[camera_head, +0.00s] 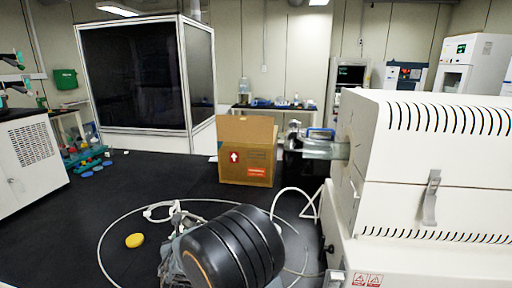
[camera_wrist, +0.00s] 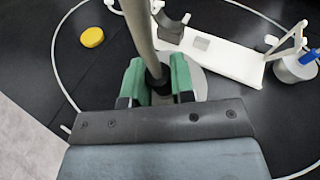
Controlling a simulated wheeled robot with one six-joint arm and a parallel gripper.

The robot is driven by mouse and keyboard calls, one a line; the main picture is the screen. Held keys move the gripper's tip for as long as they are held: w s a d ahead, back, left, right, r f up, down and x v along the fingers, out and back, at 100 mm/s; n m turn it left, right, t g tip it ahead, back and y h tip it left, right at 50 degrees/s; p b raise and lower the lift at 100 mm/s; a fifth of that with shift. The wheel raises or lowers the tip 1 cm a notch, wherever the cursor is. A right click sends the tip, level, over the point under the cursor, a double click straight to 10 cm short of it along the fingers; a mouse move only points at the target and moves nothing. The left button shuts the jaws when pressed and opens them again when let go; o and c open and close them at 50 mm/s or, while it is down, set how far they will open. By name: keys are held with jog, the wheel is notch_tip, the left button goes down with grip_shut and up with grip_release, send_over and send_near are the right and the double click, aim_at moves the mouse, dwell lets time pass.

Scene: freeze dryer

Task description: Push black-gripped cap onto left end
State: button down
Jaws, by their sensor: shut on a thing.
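In the wrist view, the green fingers of my gripper (camera_wrist: 160,82) are shut on the black grip of the cap (camera_wrist: 157,78). A grey rod-like part (camera_wrist: 140,30) runs from the grip to the top of the picture. The cap's far face is hard to make out. In the head view, a clear tube (camera_head: 325,150) sticks out of the left side of the white furnace (camera_head: 440,130). Dark and metal fittings (camera_head: 292,142) show at its left end, with a blue handle (camera_head: 320,133) above. I cannot make out my gripper's fingers in the head view.
A cardboard box (camera_head: 247,150) stands behind the tube's left end. A yellow disc (camera_head: 134,240) lies on the black floor. A white plate with a clamp (camera_wrist: 225,55) lies below my gripper. A white hose loops over the floor.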

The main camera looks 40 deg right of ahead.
jog(key=w+d+r+g+h+p, duration=0.1)
jog(key=d+r+h, duration=0.55)
jog(key=d, duration=0.35)
jog(key=w+d+r+h+p, duration=0.1)
jog(key=w+d+r+h, duration=0.1)
jog(key=d+r+h, duration=0.55)
jog(key=s+d+r+g+h, duration=0.3)
jog(key=s+d+r+g, duration=0.1)
jog(key=d, duration=0.4)
jog(key=s+d+r+g+h+p, duration=0.1)
jog(key=s+d+r+g+h, duration=0.1)
jog(key=s+d+r+g, duration=0.3)
jog(key=s+d+r, duration=0.1)
jog(key=d, duration=0.3)
jog(key=shift+n+h, duration=0.3)
jog(key=shift+h, duration=0.1)
jog(key=shift+s, duration=0.25)
jog(key=shift+s+d, duration=0.15)
jog(key=shift+s+d, duration=0.55)
jog(key=shift+s, duration=0.2)
